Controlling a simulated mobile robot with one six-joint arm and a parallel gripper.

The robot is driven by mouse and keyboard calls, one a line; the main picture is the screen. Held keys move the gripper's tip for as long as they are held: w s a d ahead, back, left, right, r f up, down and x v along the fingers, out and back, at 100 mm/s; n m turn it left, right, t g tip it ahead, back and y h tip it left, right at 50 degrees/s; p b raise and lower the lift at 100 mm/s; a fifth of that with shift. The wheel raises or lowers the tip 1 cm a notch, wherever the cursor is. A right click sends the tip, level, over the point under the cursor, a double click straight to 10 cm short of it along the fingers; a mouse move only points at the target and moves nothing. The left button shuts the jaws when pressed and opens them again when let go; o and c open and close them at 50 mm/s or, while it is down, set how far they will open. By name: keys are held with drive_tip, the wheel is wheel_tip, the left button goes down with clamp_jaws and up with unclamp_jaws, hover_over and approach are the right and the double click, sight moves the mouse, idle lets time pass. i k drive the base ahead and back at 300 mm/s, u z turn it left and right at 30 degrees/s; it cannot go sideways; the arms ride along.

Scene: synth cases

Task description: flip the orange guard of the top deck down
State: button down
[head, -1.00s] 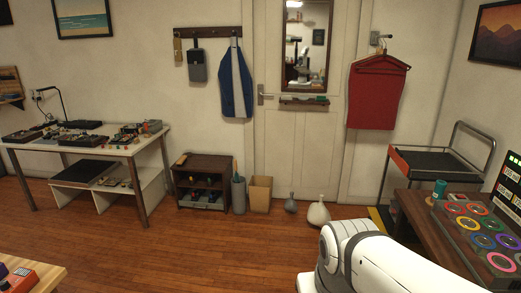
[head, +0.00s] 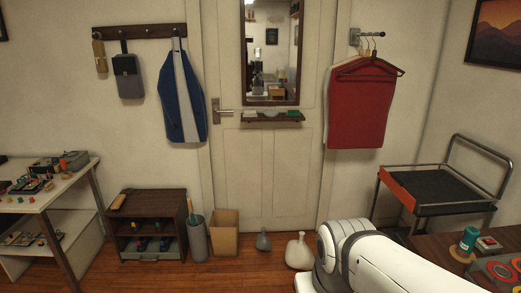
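The trolley stands at the right by the wall, with a dark top deck (head: 446,187) in a metal frame and a tall bent handle (head: 480,142) at its far right side. The orange guard (head: 397,189) is a flat panel along the deck's left edge. From this angle I cannot tell whether it stands up from the edge or hangs below it. My gripper is not in view. Only a white part of my arm shows at the lower right, apart from the trolley in the picture.
A white vase (head: 299,252), a grey vase (head: 263,241) and an open box (head: 224,235) stand by the door. Some wooden floor is clear at lower centre.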

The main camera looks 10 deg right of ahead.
sight(393, 183)
drive_tip(key=z, duration=0.35)
drive_tip(key=i, duration=1.6)
drive_tip(key=z, duration=0.7)
drive_tip(key=i, duration=1.35)
drive_tip(key=z, duration=0.3)
